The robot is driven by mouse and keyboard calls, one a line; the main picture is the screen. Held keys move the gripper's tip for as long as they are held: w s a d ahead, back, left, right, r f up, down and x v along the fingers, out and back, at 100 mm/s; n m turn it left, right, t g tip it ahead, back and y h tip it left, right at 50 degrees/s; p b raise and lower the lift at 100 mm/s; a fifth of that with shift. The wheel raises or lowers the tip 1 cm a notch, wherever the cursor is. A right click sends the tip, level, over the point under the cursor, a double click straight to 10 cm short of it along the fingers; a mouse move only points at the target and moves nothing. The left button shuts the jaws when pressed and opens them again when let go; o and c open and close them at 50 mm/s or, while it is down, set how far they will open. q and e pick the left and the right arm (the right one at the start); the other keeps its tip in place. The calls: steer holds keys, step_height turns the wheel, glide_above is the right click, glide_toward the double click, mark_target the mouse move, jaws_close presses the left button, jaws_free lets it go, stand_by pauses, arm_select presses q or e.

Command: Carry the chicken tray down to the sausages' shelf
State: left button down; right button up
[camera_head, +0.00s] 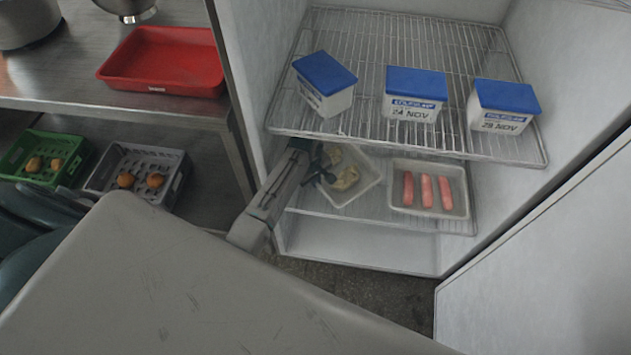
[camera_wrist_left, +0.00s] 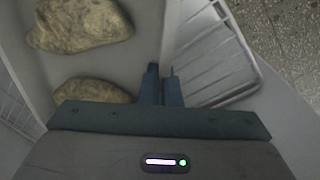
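The chicken tray (camera_head: 369,176) is a white tray with pale yellowish chicken pieces (camera_head: 345,178), inside the open fridge below the upper rack. It sits turned at an angle, left of the sausage tray (camera_head: 456,190), which holds three pink sausages (camera_head: 426,191) on the lower shelf (camera_head: 385,220). My left gripper (camera_head: 325,170) is at the chicken tray's left side. In the left wrist view its fingers (camera_wrist_left: 162,84) are close together on the tray's wall, with chicken (camera_wrist_left: 80,24) to their left. I cannot tell whether the tray touches the shelf. My right gripper is out of view.
Three blue-lidded tubs (camera_head: 415,94) stand on the upper wire rack (camera_head: 365,50), just above the trays. The fridge walls close in left and right, with an open door (camera_head: 545,270) at right. A steel table with a red tray (camera_head: 165,60) stands left.

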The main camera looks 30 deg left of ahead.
arm_select(q)
steer(key=shift+f, duration=0.25)
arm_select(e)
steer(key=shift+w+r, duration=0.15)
arm_select(q)
steer(key=shift+f, duration=0.1)
steer(key=c, duration=1.6)
jaws_free()
steer(key=shift+c, duration=0.2)
